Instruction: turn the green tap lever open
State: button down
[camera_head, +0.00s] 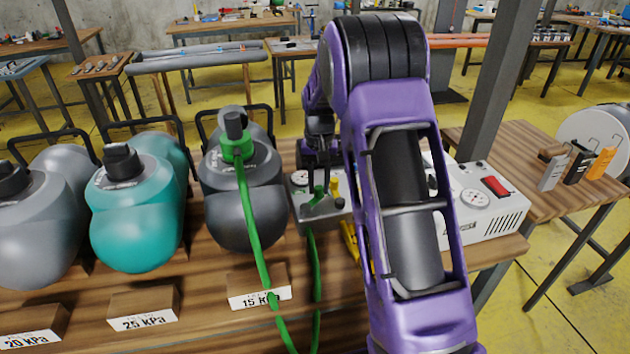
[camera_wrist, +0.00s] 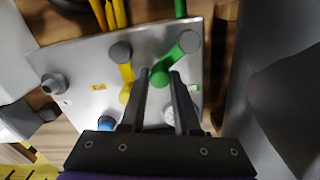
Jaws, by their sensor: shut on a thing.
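The green tap lever (camera_wrist: 190,42) sits on a light metal panel (camera_wrist: 85,68) in the wrist view. In the head view the green lever (camera_head: 319,194) shows small on the valve box (camera_head: 305,213), just below my gripper (camera_head: 318,170). My purple arm hides part of the box's right side.
A yellow lever (camera_wrist: 127,75) stands close left of my fingers. A green hose (camera_head: 253,228) runs from the dark boat (camera_head: 240,205) at 15 kPa. A teal boat (camera_head: 135,225) lies left; a white pump unit (camera_head: 490,205) stands right.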

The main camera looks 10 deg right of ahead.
aim_at(321, 189)
jog(key=shift+s+d+m, duration=0.15)
jog(key=shift+s+m, duration=0.1)
jog(key=shift+m, duration=0.35)
jog(key=c, duration=0.6)
grip_release()
jog(key=shift+c, duration=0.2)
jog(key=shift+r, duration=0.15)
notch_tip(321, 189, up, 17)
jog(key=p, duration=0.2)
jog(key=shift+r, duration=0.1)
